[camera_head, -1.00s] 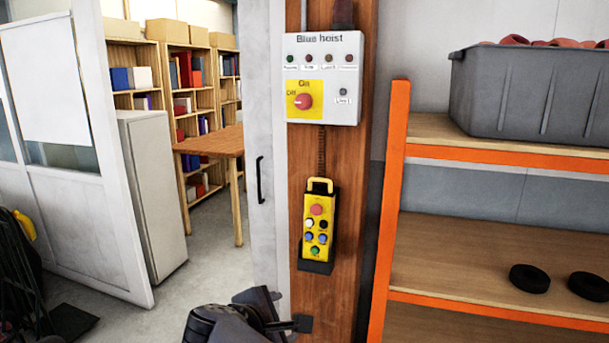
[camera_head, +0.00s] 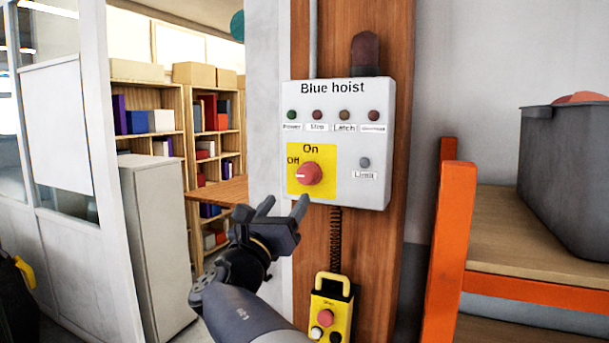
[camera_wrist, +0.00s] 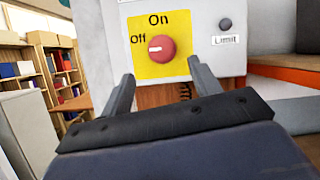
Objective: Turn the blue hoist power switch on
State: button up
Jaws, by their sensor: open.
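The blue hoist box (camera_head: 337,140) is a white panel labelled "Blue hoist" on a wooden post. Its red rotary power switch (camera_head: 308,173) sits on a yellow plate with "On" above and "Off" at the left. The white mark on the knob points left, toward "Off". My gripper (camera_head: 285,207) is open and empty, just below and left of the switch, apart from it. In the wrist view the switch (camera_wrist: 162,48) shows ahead, above and between the two open fingers (camera_wrist: 158,80).
A yellow pendant control (camera_head: 330,308) hangs below the box on a coiled cord. An orange-framed shelf (camera_head: 448,240) with a grey bin (camera_head: 570,170) stands at the right. At the left are a grey cabinet (camera_head: 160,240) and bookshelves (camera_head: 155,85) beyond a doorway.

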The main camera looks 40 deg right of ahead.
aim_at(304, 176)
jog(key=p+x, duration=0.3)
jog(key=x, duration=0.6)
jog(key=shift+w+d+r, duration=0.1)
jog(key=shift+d+r, duration=0.05)
jog(key=shift+d, duration=0.05)
jog(key=c, duration=1)
